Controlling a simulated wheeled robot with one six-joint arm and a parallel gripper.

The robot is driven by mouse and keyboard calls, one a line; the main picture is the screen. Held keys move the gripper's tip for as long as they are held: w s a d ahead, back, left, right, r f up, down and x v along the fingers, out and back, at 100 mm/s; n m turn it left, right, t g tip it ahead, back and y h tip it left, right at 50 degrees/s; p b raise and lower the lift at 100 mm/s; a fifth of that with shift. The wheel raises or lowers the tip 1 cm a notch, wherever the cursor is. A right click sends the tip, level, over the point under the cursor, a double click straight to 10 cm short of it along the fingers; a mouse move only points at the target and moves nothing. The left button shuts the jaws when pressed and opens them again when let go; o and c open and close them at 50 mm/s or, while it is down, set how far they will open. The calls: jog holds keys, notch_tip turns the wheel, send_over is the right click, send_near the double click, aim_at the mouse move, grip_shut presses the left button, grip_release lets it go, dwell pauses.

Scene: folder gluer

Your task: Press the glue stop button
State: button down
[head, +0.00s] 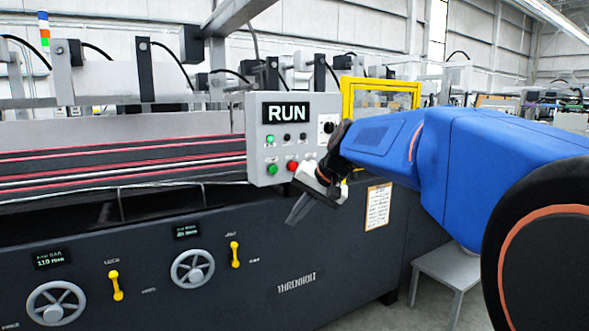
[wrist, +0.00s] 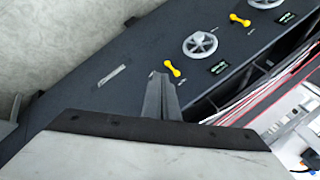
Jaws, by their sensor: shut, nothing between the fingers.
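A grey control box (head: 262,140) with a "RUN" display stands on the machine's front in the head view. Under the display are small dark knobs or buttons and a small green one. Lower down are a green button (head: 271,170) and a red button (head: 292,165). Labels are too small to read, so I cannot tell which is glue stop. My gripper (head: 297,212) is below and in front of the box, pointing down-left, shut and empty. Part of the box's lower right is hidden by my wrist. In the wrist view my gripper (wrist: 158,80) points toward the machine front, apart from it.
The dark machine front carries handwheels (head: 193,267) and yellow levers (head: 235,254); a handwheel also shows in the wrist view (wrist: 200,43). A yellow frame (head: 381,84) stands behind my arm. A grey stool (head: 447,266) is at the right. A paper notice (head: 378,206) hangs below the box.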

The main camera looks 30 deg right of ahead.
aim_at(294, 167)
jog(key=w+d+r+m+t, duration=0.1)
jog(key=w+d+r, duration=0.2)
jog(key=w+d, duration=0.2)
jog(key=w+d+r+m+t, duration=0.1)
jog(key=w+d+r, duration=0.3)
jog(key=d, duration=0.5)
jog(key=shift+w+d+r+m+y, duration=0.2)
jog(key=shift+w+m+y, duration=0.2)
jog(key=shift+w+m, duration=0.4)
jog(key=w, duration=0.8)
jog(key=shift+w, duration=0.35)
jog(key=shift+w, duration=0.15)
dwell(0.8)
jog(key=shift+w, duration=0.3)
jog(key=shift+w, duration=0.5)
dwell(0.8)
jog(key=shift+s, duration=0.95)
